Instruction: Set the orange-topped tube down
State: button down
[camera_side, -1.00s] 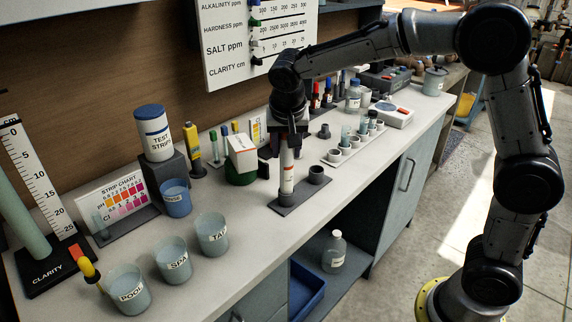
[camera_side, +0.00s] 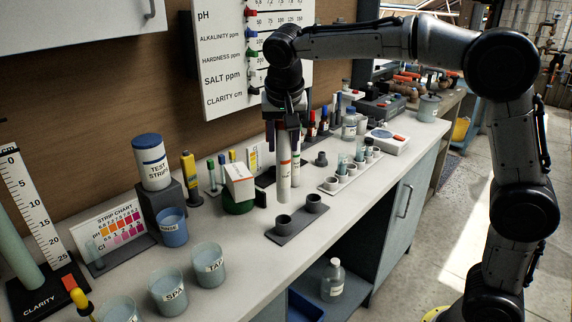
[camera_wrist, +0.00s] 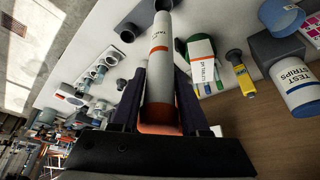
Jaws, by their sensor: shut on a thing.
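My gripper (camera_side: 282,138) is shut on the orange-topped tube (camera_side: 284,182), a pale tube with a red band. The tube hangs nearly upright, its lower end a little above the left socket of the dark two-socket holder (camera_side: 297,222). Both sockets look empty. In the wrist view, my gripper's dark fingers (camera_wrist: 158,105) flank the tube's orange top, and the white tube (camera_wrist: 162,70) extends away from them. A second pale, banded shape (camera_side: 296,172) shows just right of the tube in the side view; I cannot tell what it is.
A white-and-red box on a green base (camera_side: 238,188) stands left of the tube. A white rack with small cups (camera_side: 350,175) stands to the right. Labelled cups (camera_side: 208,266) line the front left. The bench's front edge is close to the holder.

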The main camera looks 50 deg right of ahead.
jog(key=shift+s+r, duration=0.2)
jog(key=shift+r, duration=0.1)
jog(key=s+d+r, duration=0.3)
jog(key=s+d, duration=0.1)
jog(key=s, duration=0.2)
jog(key=s+d+r, duration=0.4)
jog(key=s, duration=0.3)
jog(key=w+d+f, duration=0.4)
jog(key=w+f, duration=0.8)
jog(key=w, duration=0.1)
jog(key=shift+w+f, duration=0.25)
jog(key=shift+f, duration=0.5)
jog(key=shift+c, duration=2)
grip_release()
